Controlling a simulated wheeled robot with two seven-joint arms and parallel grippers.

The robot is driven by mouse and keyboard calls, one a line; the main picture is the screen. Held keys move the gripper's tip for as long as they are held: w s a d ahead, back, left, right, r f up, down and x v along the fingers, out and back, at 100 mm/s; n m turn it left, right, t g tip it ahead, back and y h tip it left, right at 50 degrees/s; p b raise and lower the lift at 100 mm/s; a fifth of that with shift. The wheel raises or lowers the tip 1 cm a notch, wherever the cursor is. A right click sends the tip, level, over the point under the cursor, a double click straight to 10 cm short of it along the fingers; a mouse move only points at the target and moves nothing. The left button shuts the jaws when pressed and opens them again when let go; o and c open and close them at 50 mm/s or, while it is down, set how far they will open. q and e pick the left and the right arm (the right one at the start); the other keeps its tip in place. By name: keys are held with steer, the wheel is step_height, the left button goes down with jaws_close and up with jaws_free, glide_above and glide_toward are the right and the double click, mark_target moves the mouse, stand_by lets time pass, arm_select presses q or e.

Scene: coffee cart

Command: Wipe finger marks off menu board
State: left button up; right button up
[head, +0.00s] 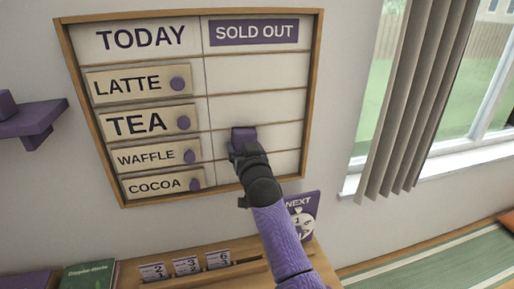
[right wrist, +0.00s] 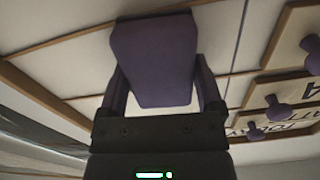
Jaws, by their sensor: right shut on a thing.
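The menu board (head: 258,107) hangs on the wall in a wooden frame, with a TODAY column on the left and a SOLD OUT column on the right. My right gripper (head: 243,147) is at the lower part of the SOLD OUT column, shut on a purple block (head: 244,134). The block also shows between the two fingers in the right wrist view (right wrist: 154,60). It is at the board's face, but I cannot tell whether it touches. I can make out no finger marks. My left gripper is not in view.
LATTE (head: 137,84), TEA (head: 150,121), WAFFLE (head: 156,155) and COCOA (head: 160,183) plaques with purple knobs fill the left column. A counter (head: 205,276) with number cards (head: 187,266) and a purple NEXT sign (head: 303,208) lies below. Blinds (head: 415,95) hang at right.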

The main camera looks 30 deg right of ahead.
steer(key=shift+w+a, duration=0.1)
steer(key=shift+a, duration=0.2)
arm_select(q)
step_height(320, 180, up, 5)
steer(key=p, duration=0.5)
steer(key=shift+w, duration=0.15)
arm_select(e)
steer(key=v, duration=0.6)
arm_select(q)
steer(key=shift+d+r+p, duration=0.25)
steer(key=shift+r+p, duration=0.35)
steer(key=shift+p, duration=0.05)
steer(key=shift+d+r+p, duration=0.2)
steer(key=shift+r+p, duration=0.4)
arm_select(e)
steer(key=shift+v, duration=1.55)
